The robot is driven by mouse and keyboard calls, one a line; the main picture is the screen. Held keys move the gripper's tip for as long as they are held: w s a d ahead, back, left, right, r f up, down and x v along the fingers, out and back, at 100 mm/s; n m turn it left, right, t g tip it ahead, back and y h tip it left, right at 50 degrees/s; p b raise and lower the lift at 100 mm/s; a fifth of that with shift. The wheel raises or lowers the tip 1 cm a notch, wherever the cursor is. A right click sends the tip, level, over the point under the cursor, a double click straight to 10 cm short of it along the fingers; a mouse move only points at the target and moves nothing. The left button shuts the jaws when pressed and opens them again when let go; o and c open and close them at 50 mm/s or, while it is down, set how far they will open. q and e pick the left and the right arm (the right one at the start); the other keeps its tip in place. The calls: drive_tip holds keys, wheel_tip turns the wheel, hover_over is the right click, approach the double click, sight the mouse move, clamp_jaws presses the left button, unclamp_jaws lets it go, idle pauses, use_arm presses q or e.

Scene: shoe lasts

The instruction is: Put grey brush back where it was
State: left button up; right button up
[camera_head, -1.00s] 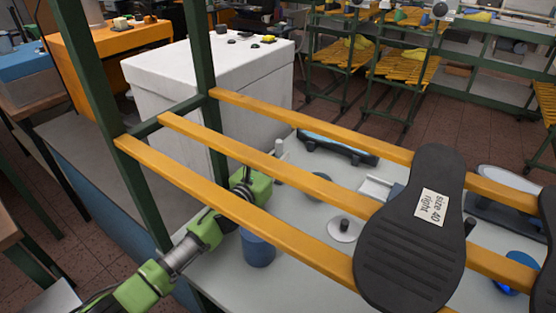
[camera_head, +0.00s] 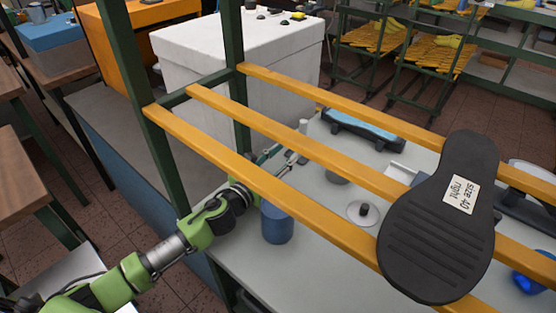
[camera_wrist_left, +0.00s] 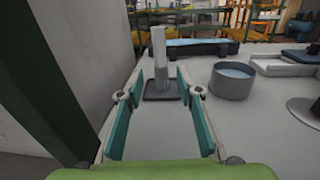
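A light grey upright post on a dark square base, possibly the grey brush, stands on the grey table. It shows in the left wrist view (camera_wrist_left: 160,52) and, small, in the head view (camera_head: 303,128). My left gripper (camera_head: 284,156) reaches in under the yellow slats, low over the table. In the left wrist view its teal fingers (camera_wrist_left: 161,74) are apart, with the post's base just ahead of and between their tips. I see no contact. No thing is held. My right gripper is out of view.
Yellow slats (camera_head: 290,146) on a green frame cross above the table, bearing a black shoe sole (camera_head: 440,225). A blue pot (camera_head: 277,226) stands close to my left wrist. A grey round bowl (camera_wrist_left: 232,82) is right of the post. A white cabinet (camera_head: 240,60) stands behind.

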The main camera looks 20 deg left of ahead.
use_arm(q)
drive_tip(key=shift+v, duration=1.7)
